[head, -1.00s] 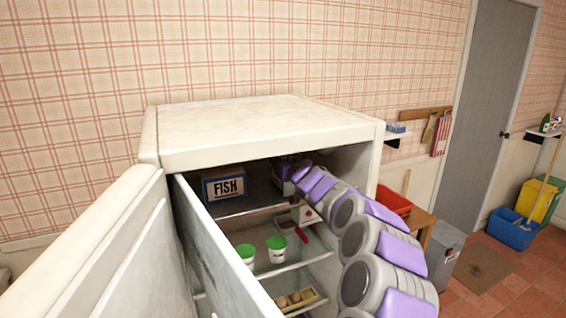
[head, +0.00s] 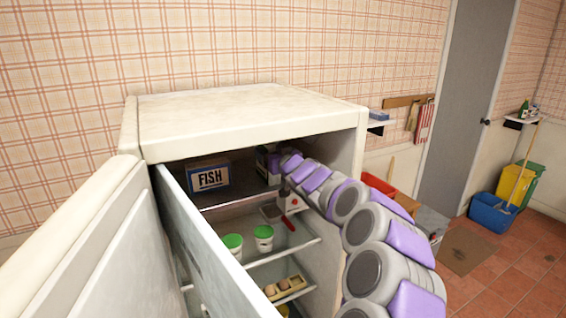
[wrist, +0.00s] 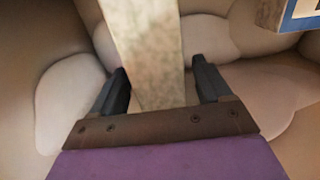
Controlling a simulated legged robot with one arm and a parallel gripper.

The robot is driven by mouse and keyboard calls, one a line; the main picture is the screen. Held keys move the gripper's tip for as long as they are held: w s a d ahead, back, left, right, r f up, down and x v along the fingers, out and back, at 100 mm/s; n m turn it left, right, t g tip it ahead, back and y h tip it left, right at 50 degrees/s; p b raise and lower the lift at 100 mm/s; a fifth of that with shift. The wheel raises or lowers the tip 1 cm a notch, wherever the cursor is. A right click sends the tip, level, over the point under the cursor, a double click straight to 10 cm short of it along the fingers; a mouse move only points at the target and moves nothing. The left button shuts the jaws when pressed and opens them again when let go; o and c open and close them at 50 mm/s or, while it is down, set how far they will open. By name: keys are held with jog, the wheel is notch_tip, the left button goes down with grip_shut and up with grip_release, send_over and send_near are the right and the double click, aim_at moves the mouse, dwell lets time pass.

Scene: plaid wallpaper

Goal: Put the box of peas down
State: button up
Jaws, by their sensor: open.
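The box of peas (head: 267,162) stands on the upper shelf inside the open freezer, right of the FISH box, and shows only partly in the head view. In the wrist view a pale, mottled box side (wrist: 152,45) lies between the two fingers of my gripper (wrist: 162,85). The fingers are open, with a narrow gap showing on each side of the box. In the head view my gripper (head: 284,160) is at the box's right side, and its fingers are hard to make out there.
The FISH box (head: 208,177) sits left on the same shelf; a blue-edged corner (wrist: 303,14) shows in the wrist view. Lower shelves hold green-lidded tubs (head: 264,238) and an egg tray (head: 285,288). The inner door (head: 215,255) stands open at left.

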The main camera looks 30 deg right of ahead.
jog(key=s, duration=0.9)
jog(key=shift+s+d, duration=0.15)
jog(key=shift+f, duration=0.1)
